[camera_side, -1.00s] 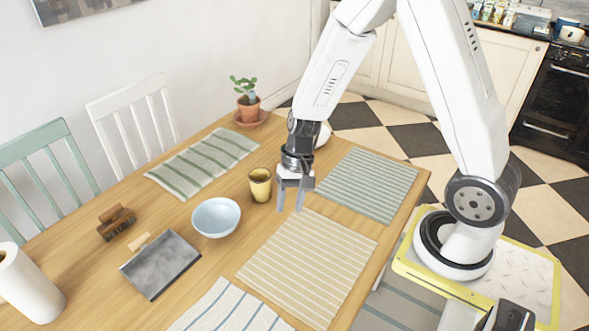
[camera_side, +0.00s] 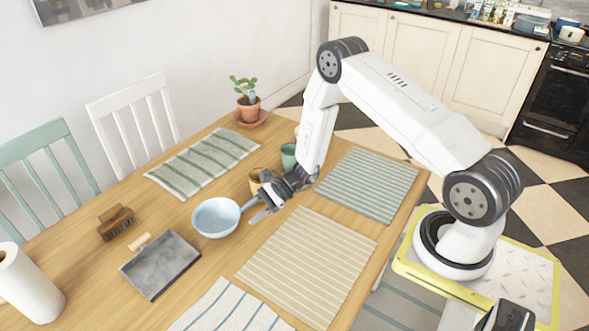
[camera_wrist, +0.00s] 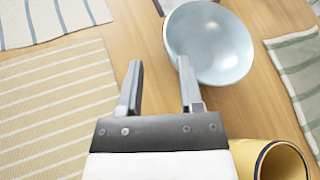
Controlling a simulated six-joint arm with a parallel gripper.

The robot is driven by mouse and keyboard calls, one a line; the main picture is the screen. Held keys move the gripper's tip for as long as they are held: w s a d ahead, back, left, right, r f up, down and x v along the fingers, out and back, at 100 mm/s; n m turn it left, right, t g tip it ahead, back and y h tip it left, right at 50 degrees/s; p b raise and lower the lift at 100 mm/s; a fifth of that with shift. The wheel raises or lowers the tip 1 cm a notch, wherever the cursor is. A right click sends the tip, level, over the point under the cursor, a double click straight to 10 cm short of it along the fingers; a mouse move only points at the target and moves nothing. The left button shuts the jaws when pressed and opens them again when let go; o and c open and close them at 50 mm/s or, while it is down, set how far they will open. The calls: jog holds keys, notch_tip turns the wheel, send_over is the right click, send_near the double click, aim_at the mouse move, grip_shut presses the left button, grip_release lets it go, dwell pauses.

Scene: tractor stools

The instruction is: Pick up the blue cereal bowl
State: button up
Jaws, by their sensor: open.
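The blue cereal bowl (camera_side: 215,218) stands upright and empty on the wooden table, left of my gripper (camera_side: 250,212). In the wrist view the bowl (camera_wrist: 210,42) is at the top, right of centre. My gripper (camera_wrist: 160,68) is open and empty, with its fingers low and tilted toward the bowl. The right finger's tip overlaps the bowl's near edge in the wrist view; I cannot tell if they touch. The left finger lies over bare wood, and the bowl is mostly outside the gap.
A yellow cup (camera_side: 255,182) stands close behind my gripper and shows in the wrist view (camera_wrist: 272,160). A green cup (camera_side: 288,156) is behind it. A grey dustpan (camera_side: 160,264) and brown brush (camera_side: 116,221) lie left. A yellow striped placemat (camera_side: 308,262) lies flat at right.

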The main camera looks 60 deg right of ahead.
aim_at(228, 229)
jog(key=shift+w+d+f+m+t, duration=0.3)
jog(key=shift+w+f+m+t, duration=0.1)
jog(key=shift+t, duration=0.1)
jog(key=shift+x, duration=3.9)
jog(key=shift+s, duration=0.1)
grip_shut()
